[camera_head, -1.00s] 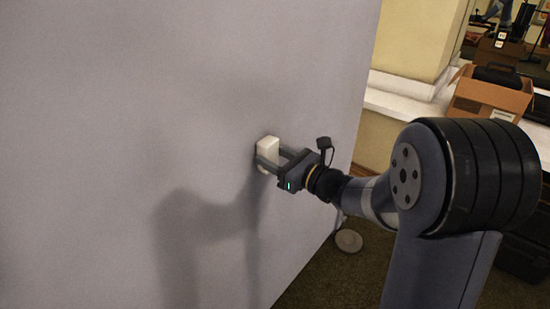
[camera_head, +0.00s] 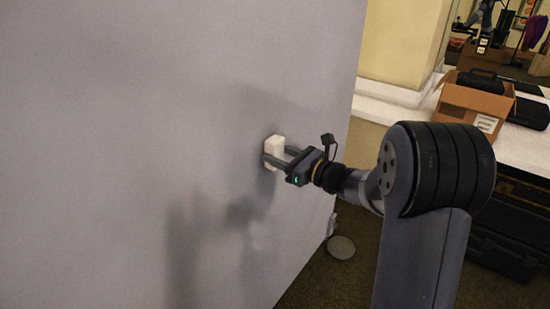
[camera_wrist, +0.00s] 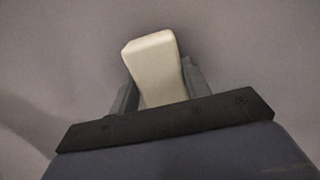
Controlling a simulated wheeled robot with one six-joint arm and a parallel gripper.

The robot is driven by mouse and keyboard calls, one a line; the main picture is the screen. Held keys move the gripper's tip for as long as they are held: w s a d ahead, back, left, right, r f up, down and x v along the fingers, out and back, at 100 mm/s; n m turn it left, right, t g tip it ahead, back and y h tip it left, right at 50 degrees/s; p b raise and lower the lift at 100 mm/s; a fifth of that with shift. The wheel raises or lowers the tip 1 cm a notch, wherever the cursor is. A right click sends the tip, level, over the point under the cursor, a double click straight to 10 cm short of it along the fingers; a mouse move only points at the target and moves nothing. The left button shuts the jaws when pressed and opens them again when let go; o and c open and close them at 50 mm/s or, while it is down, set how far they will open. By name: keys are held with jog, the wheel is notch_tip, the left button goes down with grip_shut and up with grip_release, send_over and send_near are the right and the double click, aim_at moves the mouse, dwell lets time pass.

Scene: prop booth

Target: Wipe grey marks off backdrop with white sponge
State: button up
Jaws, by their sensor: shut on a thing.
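The white sponge (camera_head: 274,150) is a small pale block at the backdrop's surface, right of the middle of the panel. It also shows in the wrist view (camera_wrist: 154,66), between the two fingers. My gripper (camera_head: 277,160) is shut on the sponge and points left at the panel. The sponge looks to be touching the backdrop or very near it; the exact contact is hidden. The backdrop (camera_head: 130,110) is a large plain grey-lilac panel. I cannot make out distinct grey marks; dark soft shadows of my arm lie on the panel below and left of the sponge.
The panel's right edge (camera_head: 345,120) is close to my gripper. Beyond it are a white ledge (camera_head: 390,109), an open cardboard box (camera_head: 474,101) with a black item, and dark cases (camera_head: 505,250) on the right. A round grey foot (camera_head: 341,247) stands on the brown carpet.

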aim_at(252, 163)
jog(key=shift+w+d+f, duration=0.1)
jog(key=shift+w, duration=0.05)
jog(key=shift+s+a+b, duration=0.75)
jog(key=shift+s+a, duration=0.4)
jog(key=shift+s, duration=0.35)
jog(key=shift+s+a+b, duration=0.75)
jog(key=shift+s+a, duration=0.4)
jog(key=shift+s, duration=0.3)
jog(key=shift+d, duration=0.1)
jog(key=shift+s+d, duration=0.15)
jog(key=shift+d, duration=0.1)
jog(key=shift+v, duration=2.75)
jog(key=shift+v, duration=1.45)
